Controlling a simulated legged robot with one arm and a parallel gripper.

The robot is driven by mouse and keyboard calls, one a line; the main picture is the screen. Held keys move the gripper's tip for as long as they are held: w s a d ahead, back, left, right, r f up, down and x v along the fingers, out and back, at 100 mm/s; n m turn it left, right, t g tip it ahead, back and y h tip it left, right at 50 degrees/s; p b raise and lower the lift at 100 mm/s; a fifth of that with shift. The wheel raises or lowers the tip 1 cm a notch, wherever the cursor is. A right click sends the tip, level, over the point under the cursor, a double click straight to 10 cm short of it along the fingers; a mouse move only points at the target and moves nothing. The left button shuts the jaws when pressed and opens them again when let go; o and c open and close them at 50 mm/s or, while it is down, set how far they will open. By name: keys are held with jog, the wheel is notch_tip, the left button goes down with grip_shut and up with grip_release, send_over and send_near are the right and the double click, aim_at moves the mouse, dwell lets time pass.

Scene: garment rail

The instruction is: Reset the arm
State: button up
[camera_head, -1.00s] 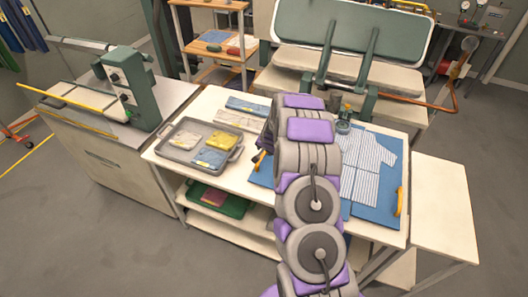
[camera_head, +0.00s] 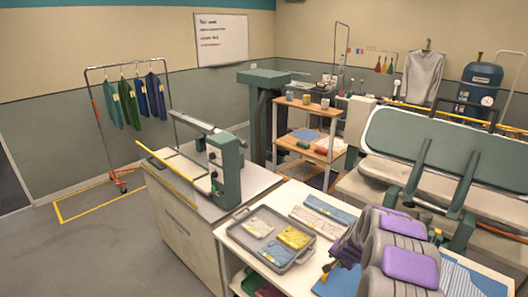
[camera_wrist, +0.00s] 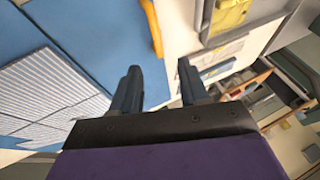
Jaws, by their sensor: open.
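My gripper (camera_wrist: 158,85) is open and empty in the wrist view, with its two dark fingers apart. In the head view my grey and purple arm fills the lower right, over the table, and the fingertips are hard to make out there. In the wrist view a blue board (camera_wrist: 100,40) with a striped shirt (camera_wrist: 45,95) lies to the left of the fingers. An orange handle (camera_wrist: 152,25) is on the board's edge near the fingers. In the head view the striped shirt (camera_head: 465,282) is partly hidden behind my arm.
A grey tray (camera_head: 238,236) with folded garments stands left of my arm, beside folded striped cloths (camera_head: 325,213). A large green press (camera_head: 450,150) stands behind. A garment rail (camera_head: 126,66) with hanging clothes is far left. Open floor (camera_head: 110,245) lies at the lower left.

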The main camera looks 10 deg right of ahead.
jog(key=s+a+r+n+g+y+b, duration=0.1)
jog(key=s+a+r+n+g+b, duration=0.25)
jog(key=s+a, duration=0.55)
jog(key=s+a+r+n+y+b, duration=0.2)
jog(key=s+a+r+n+b, duration=0.15)
jog(key=s+a+r, duration=0.55)
jog(key=s+a+f+n+g+h+b, duration=0.1)
jog(key=s+a+g+b, duration=0.1)
jog(key=s, duration=1.3)
jog(key=s+a+n+g+h+b, duration=0.1)
jog(key=s+b, duration=0.4)
jog(key=s, duration=1)
jog(key=shift+a+f+n+g, duration=0.45)
jog(key=shift+n+g, duration=0.1)
jog(key=shift+n, duration=0.15)
jog(key=shift+d, duration=0.15)
